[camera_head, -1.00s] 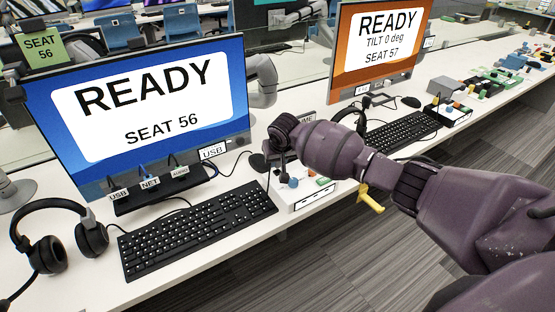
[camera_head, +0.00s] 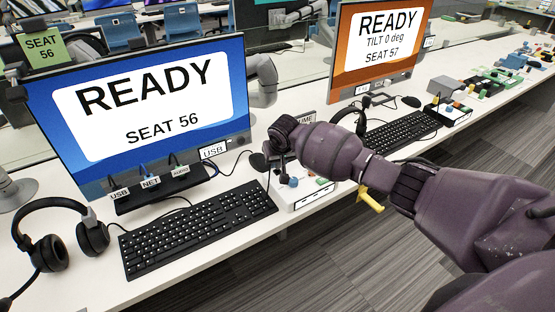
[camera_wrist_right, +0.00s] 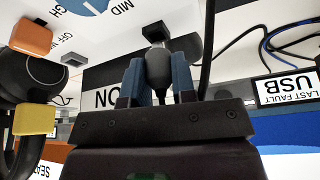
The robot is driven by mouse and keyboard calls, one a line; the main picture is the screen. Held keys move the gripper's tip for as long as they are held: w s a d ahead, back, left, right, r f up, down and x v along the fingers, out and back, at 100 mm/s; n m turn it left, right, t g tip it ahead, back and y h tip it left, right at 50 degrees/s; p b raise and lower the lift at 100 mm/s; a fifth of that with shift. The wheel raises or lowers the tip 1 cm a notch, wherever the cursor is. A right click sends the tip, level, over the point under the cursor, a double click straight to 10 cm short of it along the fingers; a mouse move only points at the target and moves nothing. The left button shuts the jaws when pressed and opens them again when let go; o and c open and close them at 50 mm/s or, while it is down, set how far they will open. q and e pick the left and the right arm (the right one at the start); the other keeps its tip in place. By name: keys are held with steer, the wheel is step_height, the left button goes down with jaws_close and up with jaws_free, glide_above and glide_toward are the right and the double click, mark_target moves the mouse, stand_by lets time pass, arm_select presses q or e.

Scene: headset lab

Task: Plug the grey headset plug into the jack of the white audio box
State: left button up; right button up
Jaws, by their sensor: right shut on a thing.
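The white audio box (camera_head: 309,199) stands on the desk right of the keyboard, partly hidden by my right arm. My right gripper (camera_head: 287,178) is low over the box's left part. In the right wrist view its blue fingers (camera_wrist_right: 158,80) are shut on the grey plug (camera_wrist_right: 157,68), with a cable leading up beside them. The plug's far end points at a black square jack (camera_wrist_right: 155,32) on a white surface and looks very close to it. I cannot tell whether it is inside. The black headset (camera_head: 58,240) lies at the desk's left. My left gripper is not in view.
A keyboard (camera_head: 195,228) and the READY monitor (camera_head: 140,110) stand left of the box. An orange knob (camera_wrist_right: 30,38) and a small dark block (camera_wrist_right: 73,60) are near the fingers in the wrist view. A yellow piece (camera_head: 371,200) shows below my forearm. A second keyboard (camera_head: 402,132) lies farther right.

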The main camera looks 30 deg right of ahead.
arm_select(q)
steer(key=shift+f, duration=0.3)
arm_select(e)
steer(key=shift+f, duration=0.8)
steer(key=o, duration=1)
steer(key=shift+c, duration=0.2)
arm_select(q)
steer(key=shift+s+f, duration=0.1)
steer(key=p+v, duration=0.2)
steer(key=p, duration=0.1)
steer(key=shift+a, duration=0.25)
arm_select(e)
steer(key=v, duration=1.1)
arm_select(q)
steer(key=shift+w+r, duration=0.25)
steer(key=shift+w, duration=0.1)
arm_select(e)
steer(key=shift+w, duration=0.1)
